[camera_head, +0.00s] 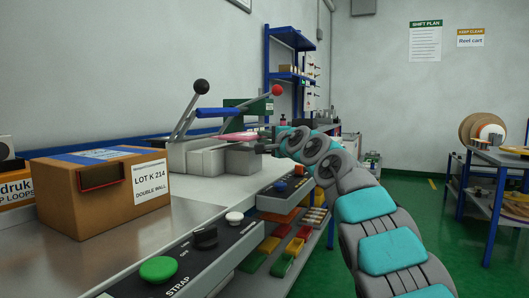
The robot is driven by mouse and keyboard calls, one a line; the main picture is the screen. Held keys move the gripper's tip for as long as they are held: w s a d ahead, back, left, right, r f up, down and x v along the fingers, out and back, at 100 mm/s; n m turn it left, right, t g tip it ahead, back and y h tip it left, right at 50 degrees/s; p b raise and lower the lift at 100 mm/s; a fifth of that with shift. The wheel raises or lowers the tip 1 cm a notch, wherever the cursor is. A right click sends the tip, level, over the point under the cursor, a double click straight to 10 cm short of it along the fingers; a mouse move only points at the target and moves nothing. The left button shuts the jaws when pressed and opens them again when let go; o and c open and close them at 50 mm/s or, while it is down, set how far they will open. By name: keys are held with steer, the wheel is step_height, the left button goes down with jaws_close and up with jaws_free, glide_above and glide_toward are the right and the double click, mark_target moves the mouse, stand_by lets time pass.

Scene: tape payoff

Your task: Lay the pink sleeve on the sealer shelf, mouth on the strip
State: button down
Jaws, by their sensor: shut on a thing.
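The pink sleeve (238,136) shows as a thin, nearly level strip at the grey sealer (195,158) on the bench. My gripper (262,146) comes in from the right and is shut on the sleeve's right end. The sleeve reaches left from my gripper, over the grey blocks at the sealer's front. I cannot tell whether it touches the shelf or hangs just above it. The strip and the sleeve's mouth cannot be made out. A lever with a blue grip and red knob (277,90) and a lever with a black knob (201,86) rise above the sealer.
A cardboard box (100,195) labelled LOT K 214 stands on the metal bench (150,250) at left. A control panel with a green button (158,270) runs along the bench front. Coloured bins (268,247) sit below. A reel cart (500,158) stands far right.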

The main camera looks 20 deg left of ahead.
step_height(320, 180, down, 3)
steer(key=shift+w+d+f+b, duration=0.1)
steer(key=shift+w+b, duration=0.05)
steer(key=shift+b, duration=0.6)
steer(key=shift+f, duration=0.1)
steer(key=c, duration=0.9)
jaws_free()
steer(key=shift+d, duration=0.2)
steer(key=b+v, duration=0.7)
steer(key=v, duration=0.2)
steer(key=shift+s+d, duration=0.1)
steer(key=shift+s, duration=0.25)
steer(key=shift+v, duration=1.05)
